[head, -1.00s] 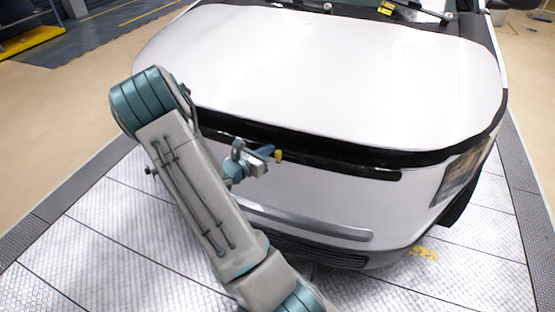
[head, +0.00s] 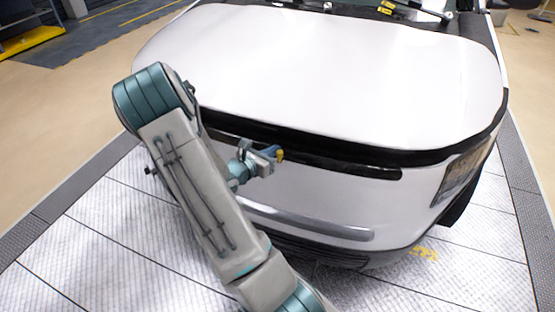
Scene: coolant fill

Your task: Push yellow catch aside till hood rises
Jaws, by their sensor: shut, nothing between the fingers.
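The yellow catch (head: 280,155) is a small piece in the dark gap under the front edge of the white hood (head: 330,75). The hood spans the top of the car, with a black gap along its front edge. My gripper (head: 272,154) is shut and empty. Its fingertips are right at the left side of the catch; I cannot tell if they touch it. The fingertips partly cover the area around the catch.
The car's front has a grey bumper strip (head: 305,222) below the gap. My arm crosses the left of the view in front of the car. Pale floor tiles (head: 85,240) lie open at the left. A yellow-edged platform (head: 32,45) is at the far upper left.

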